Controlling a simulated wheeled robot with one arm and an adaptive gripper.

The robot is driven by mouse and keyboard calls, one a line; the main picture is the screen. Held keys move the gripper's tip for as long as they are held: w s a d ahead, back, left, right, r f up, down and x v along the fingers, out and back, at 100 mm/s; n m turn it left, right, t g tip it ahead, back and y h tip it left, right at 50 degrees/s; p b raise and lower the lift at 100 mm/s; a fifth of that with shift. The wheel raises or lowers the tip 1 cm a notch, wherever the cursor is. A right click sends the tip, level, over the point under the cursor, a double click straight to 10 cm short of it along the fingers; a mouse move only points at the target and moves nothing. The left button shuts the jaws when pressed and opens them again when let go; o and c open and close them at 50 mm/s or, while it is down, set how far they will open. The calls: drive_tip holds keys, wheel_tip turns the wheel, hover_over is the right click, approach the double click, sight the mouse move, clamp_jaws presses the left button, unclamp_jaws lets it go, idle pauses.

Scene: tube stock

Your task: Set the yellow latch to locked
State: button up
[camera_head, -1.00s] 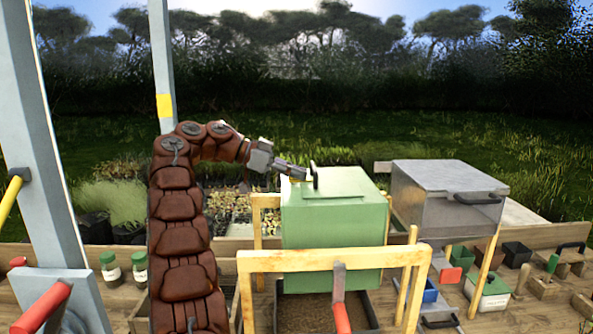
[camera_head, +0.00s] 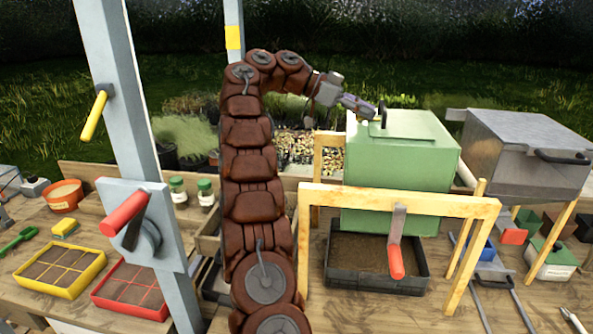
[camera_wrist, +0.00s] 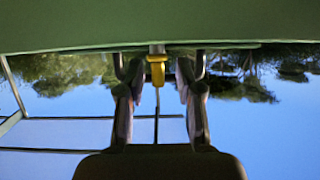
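A small yellow piece (camera_wrist: 157,72) on a grey mount shows in the wrist view, beside the edge of the green box (camera_wrist: 60,25). I take it for the yellow latch, but cannot read its setting. My gripper (camera_wrist: 158,90) is open, with one finger on each side of the yellow piece; I cannot tell whether they touch it. In the head view my gripper (camera_head: 381,114) is at the top left of the green box (camera_head: 415,165), and the yellow piece is not clear there. A yellow lever (camera_head: 96,115) also sits on the grey post at left, away from my gripper.
A wooden frame (camera_head: 400,197) with a red-handled lever (camera_head: 397,255) stands before the green box. A dark soil tray (camera_head: 340,285) lies below it. A metal box (camera_head: 525,150) stands at right. The grey post (camera_head: 120,80) with a red handle (camera_head: 125,214) rises at left.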

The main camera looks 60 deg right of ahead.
drive_tip(key=shift+f+n+t+h+b, duration=0.25)
drive_tip(key=shift+n+h+b, duration=0.3)
drive_tip(key=shift+b, duration=1.35)
drive_tip(key=shift+f+n+t+h+b, duration=0.1)
drive_tip(key=shift+n+t+h+b, duration=0.35)
drive_tip(key=shift+b, duration=1.45)
